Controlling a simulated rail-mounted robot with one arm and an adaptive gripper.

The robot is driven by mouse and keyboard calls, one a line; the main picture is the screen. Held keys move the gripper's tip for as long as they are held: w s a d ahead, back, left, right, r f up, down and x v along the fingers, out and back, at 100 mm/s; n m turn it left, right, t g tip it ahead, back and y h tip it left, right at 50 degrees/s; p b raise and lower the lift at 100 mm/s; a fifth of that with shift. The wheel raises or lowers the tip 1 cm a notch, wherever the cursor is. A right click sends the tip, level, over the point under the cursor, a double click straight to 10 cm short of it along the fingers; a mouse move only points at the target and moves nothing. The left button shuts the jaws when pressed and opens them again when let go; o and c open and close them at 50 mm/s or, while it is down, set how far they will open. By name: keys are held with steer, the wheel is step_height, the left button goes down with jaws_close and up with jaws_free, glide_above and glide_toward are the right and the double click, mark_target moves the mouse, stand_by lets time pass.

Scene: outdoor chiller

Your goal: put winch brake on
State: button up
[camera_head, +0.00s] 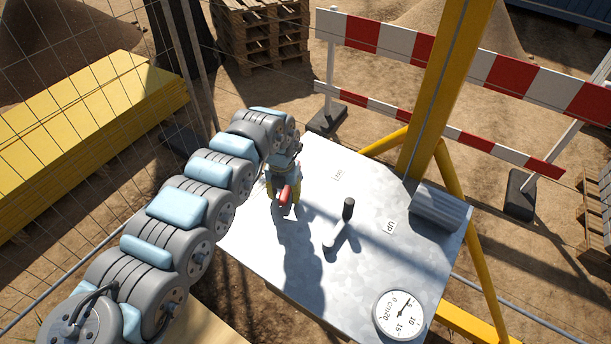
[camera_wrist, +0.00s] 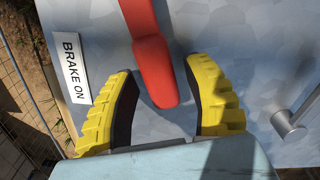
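The red brake lever (camera_wrist: 154,72) runs down from the top edge of the wrist view, and its rounded end lies between my two yellow fingers. My gripper (camera_wrist: 165,105) is open around the lever's end, with a gap visible on each side. A "BRAKE ON" label (camera_wrist: 73,68) is on the panel, left of the lever in the wrist view. In the head view my gripper (camera_head: 283,192) is over the left part of the grey metal panel (camera_head: 300,235), with the red lever end (camera_head: 286,194) between its fingers. The lever's base is hidden.
A crank with a dark knob (camera_head: 348,208) stands mid-panel, right of my gripper. A round gauge (camera_head: 398,314), a grey ribbed cylinder (camera_head: 438,206) and an "UP" label (camera_head: 391,227) are further right. A yellow post (camera_head: 445,90) rises behind. A wire fence (camera_head: 100,200) is at left.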

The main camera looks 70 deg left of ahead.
steer(key=o, duration=0.5)
steer(key=shift+w, duration=0.1)
steer(key=shift+r, duration=0.1)
step_height(320, 180, up, 7)
steer(key=p, duration=0.5)
steer(key=shift+p, duration=0.4)
step_height(320, 180, up, 12)
steer(key=shift+f, duration=0.1)
stand_by(0.4)
